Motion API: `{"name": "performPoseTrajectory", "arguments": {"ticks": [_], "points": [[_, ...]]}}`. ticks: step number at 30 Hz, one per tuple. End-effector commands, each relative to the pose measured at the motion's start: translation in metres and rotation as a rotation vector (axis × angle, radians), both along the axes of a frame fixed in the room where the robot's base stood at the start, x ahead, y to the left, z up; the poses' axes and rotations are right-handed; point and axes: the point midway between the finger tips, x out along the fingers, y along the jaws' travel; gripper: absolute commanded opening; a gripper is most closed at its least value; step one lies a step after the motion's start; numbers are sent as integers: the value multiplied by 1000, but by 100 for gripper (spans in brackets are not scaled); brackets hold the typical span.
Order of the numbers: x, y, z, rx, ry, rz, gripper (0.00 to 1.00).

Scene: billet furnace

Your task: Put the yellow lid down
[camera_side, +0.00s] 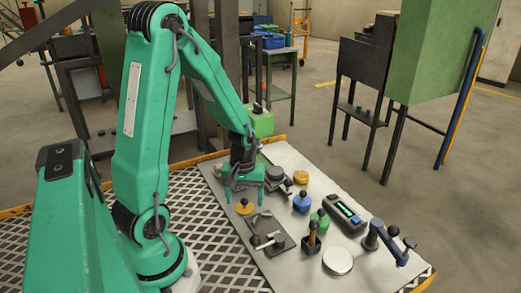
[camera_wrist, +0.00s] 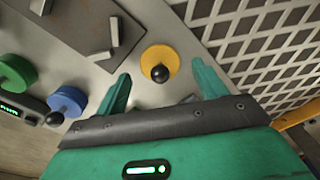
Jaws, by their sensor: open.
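The yellow lid (camera_side: 244,208), a round disc with a black knob, lies on the grey plate near its left edge. In the wrist view the yellow lid (camera_wrist: 170,52) sits between and just beyond my fingertips. My gripper (camera_side: 246,195) points down over the lid's area in the side view. In the wrist view my gripper (camera_wrist: 161,70) has its green fingers spread wide, with nothing held between them. I cannot tell the exact height of the fingertips above the plate.
A blue lid (camera_side: 302,203), a green lid (camera_side: 320,220) and an orange knob piece (camera_side: 300,177) stand to the right. A dark bracketed fixture (camera_side: 268,240) lies close in front. A display box (camera_side: 346,213) and a round silver disc (camera_side: 338,261) are farther right. Perforated grating (camera_wrist: 265,40) borders the plate.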

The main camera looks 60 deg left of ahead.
Motion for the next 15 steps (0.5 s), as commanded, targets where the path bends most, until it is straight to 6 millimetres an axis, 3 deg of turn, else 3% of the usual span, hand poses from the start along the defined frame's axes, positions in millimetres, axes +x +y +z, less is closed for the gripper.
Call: {"name": "performPoseTrajectory", "arguments": {"ticks": [15], "points": [[1, 0, 65, 2, -5, 0, 71]]}}
